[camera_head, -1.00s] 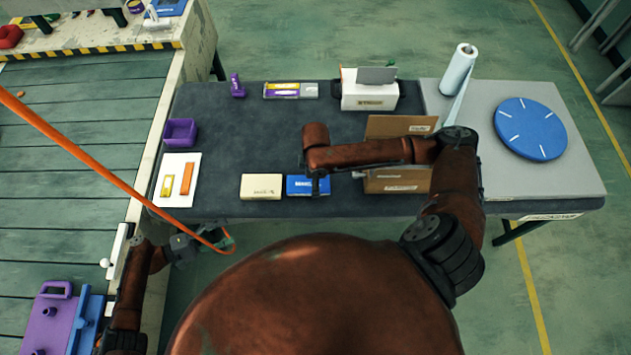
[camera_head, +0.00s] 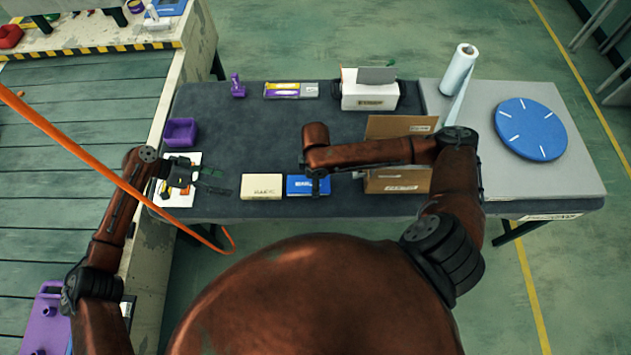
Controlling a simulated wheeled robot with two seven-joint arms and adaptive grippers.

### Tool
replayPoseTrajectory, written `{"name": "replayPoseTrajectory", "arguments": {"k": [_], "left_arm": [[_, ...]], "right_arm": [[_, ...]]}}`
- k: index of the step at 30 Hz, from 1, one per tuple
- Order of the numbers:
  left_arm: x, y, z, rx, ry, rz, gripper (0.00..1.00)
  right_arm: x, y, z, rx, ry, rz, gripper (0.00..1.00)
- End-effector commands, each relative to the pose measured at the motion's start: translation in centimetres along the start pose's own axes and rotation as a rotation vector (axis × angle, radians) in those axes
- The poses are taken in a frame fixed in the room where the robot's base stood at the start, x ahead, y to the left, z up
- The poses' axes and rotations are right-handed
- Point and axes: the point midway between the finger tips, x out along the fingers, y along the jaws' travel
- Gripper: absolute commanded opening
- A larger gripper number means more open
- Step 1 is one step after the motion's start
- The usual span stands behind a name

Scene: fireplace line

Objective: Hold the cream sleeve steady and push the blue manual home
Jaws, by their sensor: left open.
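The cream sleeve (camera_head: 262,187) lies flat near the front edge of the table. The blue manual (camera_head: 301,189) lies close to its right end; whether its edge is inside the sleeve is too small to tell. My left gripper (camera_head: 222,182) is open and empty, left of the sleeve and apart from it, with its fingers pointing right. My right gripper (camera_head: 316,185) points down at the right part of the blue manual and partly covers it. The wrist above hides its jaws, and contact is unclear.
A white card (camera_head: 174,198) lies partly under my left gripper. A purple bin (camera_head: 180,132) stands behind it. An open cardboard box (camera_head: 399,182) stands right of the manual, below my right forearm. A white label machine (camera_head: 368,93) stands at the back. The mat behind the sleeve is clear.

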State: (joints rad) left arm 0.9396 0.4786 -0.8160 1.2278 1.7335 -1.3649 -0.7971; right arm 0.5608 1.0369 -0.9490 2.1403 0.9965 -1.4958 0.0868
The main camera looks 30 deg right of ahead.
Motion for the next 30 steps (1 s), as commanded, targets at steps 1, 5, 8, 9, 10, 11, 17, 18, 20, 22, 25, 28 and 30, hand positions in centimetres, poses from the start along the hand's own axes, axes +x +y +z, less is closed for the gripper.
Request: {"name": "replayPoseTrajectory", "arguments": {"k": [1,5,8,9,10,11,17,18,20,22,25,28,30], "left_arm": [[0.7,0.5,-1.3,0.134,-0.081,-0.003,0.74],[1.1,0.9,-2.9,0.405,-0.26,-0.017,0.74],[1.1,1.0,-3.8,0.54,-0.352,-0.023,0.74],[1.1,1.0,-4.1,0.576,-0.377,-0.025,0.74],[1.1,1.0,-4.3,0.599,-0.392,-0.027,0.74],[1.0,1.0,-4.4,0.615,-0.404,-0.027,0.74],[2.0,0.8,-4.2,0.644,-0.426,-0.027,0.74],[2.4,0.7,-4.0,0.643,-0.425,-0.027,0.74],[3.1,0.7,-3.7,0.642,-0.424,-0.026,0.74],[4.1,0.5,-3.3,0.64,-0.424,-0.026,0.74],[5.3,0.3,-2.8,0.639,-0.424,-0.027,0.74],[6.6,0.1,-2.3,0.639,-0.422,-0.027,0.74],[7.3,-0.1,-1.9,0.639,-0.423,-0.027,0.74]], "right_arm": [[0.0,0.0,0.0,0.0,0.0,0.0,0.19],[0.0,0.0,0.0,0.0,0.0,0.0,0.19],[0.0,0.0,0.0,0.0,0.0,0.0,0.19],[0.0,0.0,0.0,0.0,0.0,0.0,0.19],[0.0,0.0,0.0,0.0,0.0,0.0,0.19],[0.0,0.0,0.0,0.0,0.0,0.0,0.19],[0.0,0.0,0.0,0.0,0.0,0.0,0.19],[0.0,0.0,0.0,0.0,0.0,0.0,0.19],[0.0,0.0,0.0,0.0,0.0,0.0,0.19],[0.0,0.0,0.0,0.0,0.0,0.0,0.19],[0.0,0.0,0.0,0.0,0.0,0.0,0.19],[0.0,0.0,0.0,0.0,0.0,0.0,0.19],[0.0,0.0,0.0,0.0,0.0,0.0,0.19]]}}
